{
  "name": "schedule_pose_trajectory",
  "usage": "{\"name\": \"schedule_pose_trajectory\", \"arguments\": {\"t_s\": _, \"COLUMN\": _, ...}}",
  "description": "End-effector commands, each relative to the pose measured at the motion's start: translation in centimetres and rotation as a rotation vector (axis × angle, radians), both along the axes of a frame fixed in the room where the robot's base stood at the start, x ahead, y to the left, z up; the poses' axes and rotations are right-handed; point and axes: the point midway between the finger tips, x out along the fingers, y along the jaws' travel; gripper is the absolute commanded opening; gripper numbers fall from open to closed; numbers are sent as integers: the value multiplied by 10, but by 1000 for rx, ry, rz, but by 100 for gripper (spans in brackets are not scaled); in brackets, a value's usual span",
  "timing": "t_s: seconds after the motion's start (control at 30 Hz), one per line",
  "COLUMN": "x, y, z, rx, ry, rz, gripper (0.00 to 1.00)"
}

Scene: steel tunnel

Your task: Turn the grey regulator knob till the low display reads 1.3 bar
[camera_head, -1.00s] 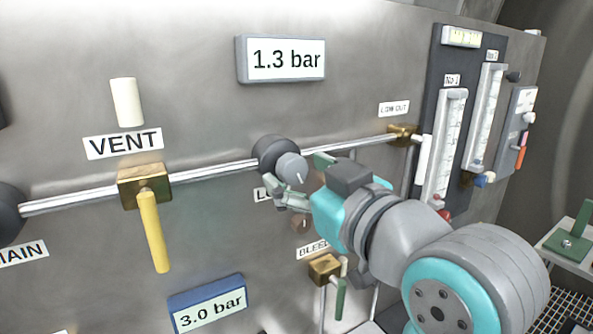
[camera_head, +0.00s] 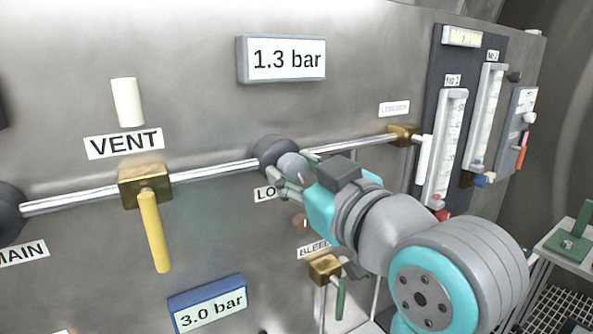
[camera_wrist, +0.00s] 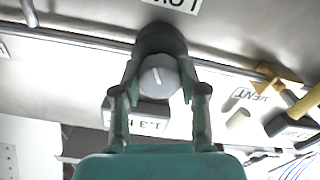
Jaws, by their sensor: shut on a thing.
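The grey regulator knob (camera_head: 292,166) sits on the front of a dark round regulator body (camera_head: 268,152) on the steel pipe. In the wrist view the knob (camera_wrist: 159,77) lies between my two green fingers, its white mark close to upright. My gripper (camera_head: 297,172) is shut on the knob, one finger on each side. The upper display (camera_head: 286,59) reads 1.3 bar. The blue-framed lower display (camera_head: 208,304) reads 3.0 bar. The label below the regulator is partly hidden by my gripper; "LO" shows.
A yellow VENT lever (camera_head: 154,232) hangs from a brass valve left of the knob. A brass bleed valve (camera_head: 325,268) with a green lever is below my arm. Flow tubes (camera_head: 446,150) stand at the right. The panel between the vent valve and regulator is clear.

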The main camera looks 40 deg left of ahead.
Motion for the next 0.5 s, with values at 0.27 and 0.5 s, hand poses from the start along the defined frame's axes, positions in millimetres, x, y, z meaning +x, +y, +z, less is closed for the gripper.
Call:
{"name": "schedule_pose_trajectory", "arguments": {"t_s": 0.27, "x": 0, "y": 0, "z": 0, "rx": 0, "ry": 0, "rz": 0, "gripper": 60}}
{"name": "schedule_pose_trajectory", "arguments": {"t_s": 0.5, "x": 0, "y": 0, "z": 0, "rx": 0, "ry": 0, "rz": 0, "gripper": 68}}
